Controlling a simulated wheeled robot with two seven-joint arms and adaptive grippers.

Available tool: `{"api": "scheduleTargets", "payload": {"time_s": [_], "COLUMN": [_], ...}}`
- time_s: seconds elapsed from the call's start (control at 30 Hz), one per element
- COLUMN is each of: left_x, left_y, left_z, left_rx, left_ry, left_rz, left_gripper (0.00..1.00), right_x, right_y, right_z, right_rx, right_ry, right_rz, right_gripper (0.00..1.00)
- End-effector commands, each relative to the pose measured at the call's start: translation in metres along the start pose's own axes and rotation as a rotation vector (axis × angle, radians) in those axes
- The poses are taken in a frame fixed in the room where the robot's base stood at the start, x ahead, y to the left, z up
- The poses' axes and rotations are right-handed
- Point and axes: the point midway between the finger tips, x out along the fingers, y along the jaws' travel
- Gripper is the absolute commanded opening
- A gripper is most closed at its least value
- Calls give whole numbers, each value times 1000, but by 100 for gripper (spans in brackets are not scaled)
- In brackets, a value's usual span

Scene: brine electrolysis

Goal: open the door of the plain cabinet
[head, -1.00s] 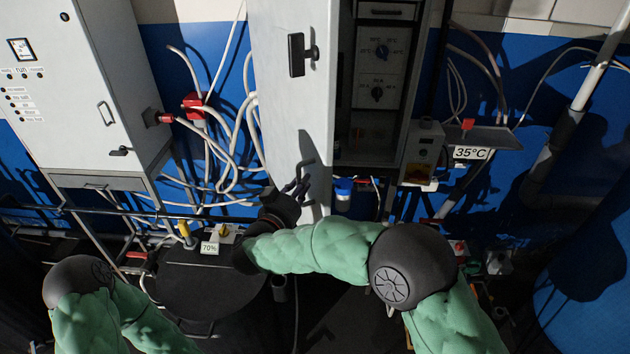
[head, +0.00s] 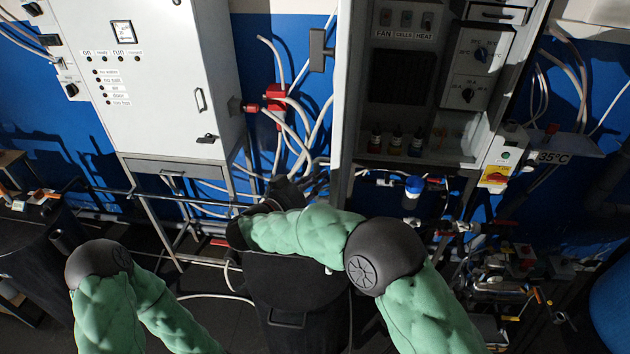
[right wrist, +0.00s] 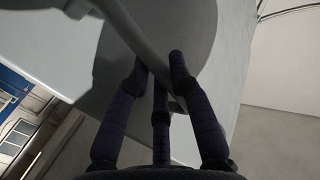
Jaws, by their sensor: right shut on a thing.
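The plain cabinet (head: 425,155) stands right of centre in the head view with its inside exposed. Its pale door (head: 347,110) is swung wide and seen almost edge-on, with a black latch (head: 318,50) on its outer side. My right gripper (head: 300,188) is low at the door's outer side, partly hidden by its own wrist. In the right wrist view the dark fingers (right wrist: 160,68) are closed around the curved grey door handle (right wrist: 150,50), close to the door face (right wrist: 208,45). My left arm enters at lower left; its gripper is out of frame.
Small bottles (head: 396,143) stand on the cabinet floor. A grey control cabinet (head: 170,80) with labels stands left, cables and a red connector (head: 275,95) between. A black drum (head: 295,280) stands below my right forearm. Valves and pipes crowd the lower right.

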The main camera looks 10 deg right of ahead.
Motion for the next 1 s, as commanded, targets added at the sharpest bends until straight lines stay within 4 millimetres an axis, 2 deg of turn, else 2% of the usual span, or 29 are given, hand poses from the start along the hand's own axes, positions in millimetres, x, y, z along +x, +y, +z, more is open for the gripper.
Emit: {"api": "scheduleTargets", "payload": {"time_s": [0.5, 0.53, 0.6, 0.63, 1.0], "left_x": [0, 0, 0, 0, 0], "left_y": [0, 0, 0, 0, 0], "left_z": [0, 0, 0, 0, 0], "left_rx": [0, 0, 0, 0, 0], "left_ry": [-1, -1, -1, -1, 0], "left_rz": [0, 0, 0, 0, 0], "left_gripper": [40, 40, 40, 40, 40], "right_x": [2, 2, 2, 2, -1], "right_y": [-1, -1, -1, -1, -1], "right_z": [-3, -3, -3, -2, -1], "right_rx": [3, 4, 4, 4, 1], "right_ry": [3, 3, 3, 2, 1], "right_rz": [18, 18, 18, 18, 16], "right_gripper": [0, 24, 44, 46, 46]}}
